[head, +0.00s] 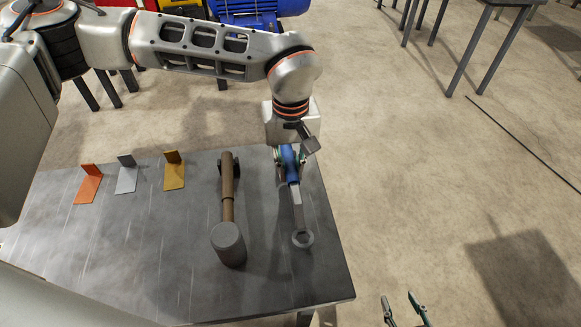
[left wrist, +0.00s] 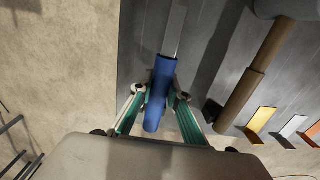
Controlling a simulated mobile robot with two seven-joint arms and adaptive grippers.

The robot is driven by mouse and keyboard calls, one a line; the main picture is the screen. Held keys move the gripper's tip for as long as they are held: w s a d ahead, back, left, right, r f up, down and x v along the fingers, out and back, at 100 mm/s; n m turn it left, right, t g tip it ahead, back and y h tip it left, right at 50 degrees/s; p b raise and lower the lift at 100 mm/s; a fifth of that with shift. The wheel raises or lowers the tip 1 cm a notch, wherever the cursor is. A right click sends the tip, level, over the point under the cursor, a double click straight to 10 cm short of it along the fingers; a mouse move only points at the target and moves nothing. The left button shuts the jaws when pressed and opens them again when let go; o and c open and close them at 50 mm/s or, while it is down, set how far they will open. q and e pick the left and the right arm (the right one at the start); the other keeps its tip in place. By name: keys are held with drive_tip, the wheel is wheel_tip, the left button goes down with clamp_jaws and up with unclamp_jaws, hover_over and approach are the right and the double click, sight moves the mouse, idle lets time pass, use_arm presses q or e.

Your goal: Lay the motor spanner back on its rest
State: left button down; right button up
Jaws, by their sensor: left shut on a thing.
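The motor spanner has a blue handle (left wrist: 161,92) and a grey shaft with a ring end (head: 302,238). My left gripper (head: 290,160) is shut on the blue handle, with one finger on each side of it in the left wrist view (left wrist: 157,95). The spanner is over the right part of the grey table (head: 130,250), its ring end toward the front. I cannot tell whether it touches the top. I cannot make out its rest in either view. My right gripper (head: 404,308) shows only its fingertips, apart and empty, at the bottom edge.
A mallet (head: 229,242) lies just left of the spanner, roughly parallel to it. Orange (head: 88,186), grey (head: 126,176) and yellow (head: 174,172) angled plates stand at the table's left. A blue machine (head: 255,8) is at the back. The floor right of the table is clear.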

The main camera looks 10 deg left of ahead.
use_arm(q)
drive_tip(key=shift+f, duration=0.95)
use_arm(e)
drive_tip(key=shift+s+f, duration=0.15)
drive_tip(key=shift+f, duration=0.25)
use_arm(q)
drive_tip(key=c, duration=1.9)
unclamp_jaws()
drive_tip(key=shift+r+p, duration=2.1)
drive_tip(key=shift+r, duration=1.95)
use_arm(e)
wheel_tip(320, 180, up, 7)
drive_tip(key=w, duration=0.2)
drive_tip(key=shift+w+t, duration=0.3)
drive_tip(key=shift+t, duration=0.1)
use_arm(q)
drive_tip(key=shift+f, duration=0.1)
